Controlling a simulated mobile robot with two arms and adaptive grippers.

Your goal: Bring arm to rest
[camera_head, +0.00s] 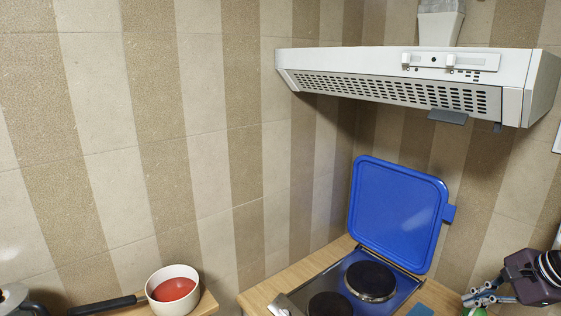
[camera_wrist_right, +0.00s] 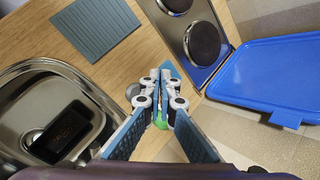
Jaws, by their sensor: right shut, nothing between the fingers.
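My right gripper (camera_head: 482,297) is at the lower right of the head view, beside the hob and apart from it. In the wrist view its fingers (camera_wrist_right: 160,85) are closed together with nothing between them. The blue hob lid (camera_head: 400,212) stands open, leaning back near the wall. It also shows at the right of the wrist view (camera_wrist_right: 272,80). The hob (camera_head: 396,301) has dark round plates, one of them at the rear (camera_head: 371,280). My left gripper is not in view.
A range hood (camera_head: 400,75) hangs above the hob. A white pan with red contents (camera_head: 173,289) stands at the lower left. The wrist view shows a metal sink (camera_wrist_right: 85,92) with a dark object in it (camera_wrist_right: 60,135) and a grey-blue ribbed mat (camera_wrist_right: 97,25) on the wooden counter.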

